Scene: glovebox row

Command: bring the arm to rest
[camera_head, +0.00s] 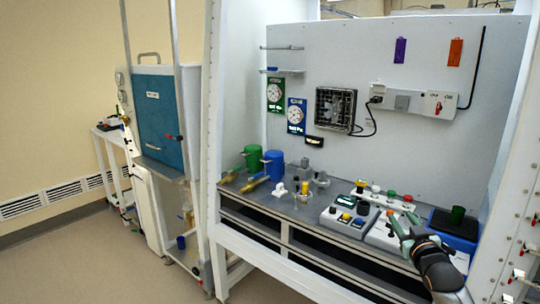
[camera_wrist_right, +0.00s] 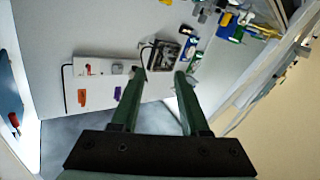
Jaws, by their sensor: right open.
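My right arm (camera_head: 438,268) reaches in from the lower right in the head view. My right gripper (camera_head: 400,222) is over the right part of the bench, in front of the control boxes. The right wrist view shows its two green fingers (camera_wrist_right: 160,76) apart with nothing between them. The bench and back wall show beyond the fingertips. The gap between the fingers and the control boxes cannot be judged. My left gripper is in neither view.
A grey control box (camera_head: 333,218) stands left of the gripper. Blue (camera_head: 274,163) and green (camera_head: 253,157) containers stand farther left. White frame posts (camera_head: 209,130) flank the bench.

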